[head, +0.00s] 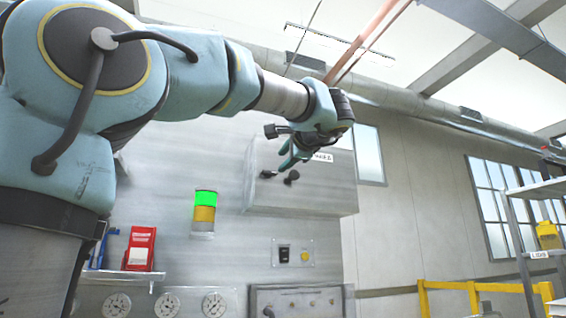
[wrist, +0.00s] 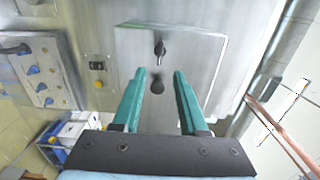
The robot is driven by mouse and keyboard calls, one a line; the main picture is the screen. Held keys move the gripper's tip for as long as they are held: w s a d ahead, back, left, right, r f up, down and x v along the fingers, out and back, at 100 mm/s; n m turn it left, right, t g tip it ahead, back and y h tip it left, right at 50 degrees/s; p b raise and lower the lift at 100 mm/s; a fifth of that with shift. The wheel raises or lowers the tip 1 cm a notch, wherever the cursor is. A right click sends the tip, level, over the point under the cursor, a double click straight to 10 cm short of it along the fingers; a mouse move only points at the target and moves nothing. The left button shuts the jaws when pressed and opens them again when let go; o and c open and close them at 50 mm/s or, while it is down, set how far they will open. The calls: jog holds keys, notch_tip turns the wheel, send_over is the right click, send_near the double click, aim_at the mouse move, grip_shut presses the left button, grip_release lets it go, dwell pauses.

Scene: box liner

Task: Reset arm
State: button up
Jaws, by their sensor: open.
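My arm reaches from the left across the upper part of the head view, stretched out to the right. My gripper (head: 289,158) is at its end, in front of a grey wall box (head: 325,188) with dark knobs. In the wrist view my gripper (wrist: 164,75) shows two teal fingers standing apart with nothing between them. The box (wrist: 205,50) lies beyond the fingertips, and one dark knob (wrist: 157,86) shows in the gap between them. I cannot tell how far the fingertips are from the box.
A stack light (head: 205,212) glows green on the metal wall. Below are a red holder (head: 140,249) and gauges (head: 167,304). A switch panel (head: 294,253) is under the box. Yellow railing (head: 475,297) and a shelf (head: 540,190) stand at right. A copper pipe (head: 360,45) runs overhead.

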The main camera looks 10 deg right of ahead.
dwell(0.3)
jog(key=w+a+f+n+g, duration=0.1)
jog(key=w+a+f+g, duration=0.15)
jog(key=f, duration=0.95)
jog(key=w+a+f+n+g, duration=0.1)
jog(key=w+a+f+g, duration=0.15)
jog(key=f, duration=0.85)
jog(key=w+a+f+n+g, duration=0.1)
jog(key=a+f+g, duration=0.25)
jog(key=f, duration=0.85)
jog(key=s+a+f+n+g, duration=0.2)
jog(key=s+a+f+n, duration=0.2)
jog(key=f, duration=0.5)
jog(key=s+a+f+n+g+h, duration=0.1)
jog(key=s+a+f+n+g, duration=0.2)
jog(key=s+f, duration=0.4)
jog(key=s+a+f+n+g+h, duration=0.1)
jog(key=s+a+f+n, duration=0.4)
jog(key=f, duration=0.7)
jog(key=shift+s+a+f+n+g, duration=0.3)
jog(key=shift+s+a+g, duration=0.55)
jog(key=shift+a, duration=0.25)
jog(key=shift+o, duration=0.3)
jog(key=shift+w+r, duration=0.1)
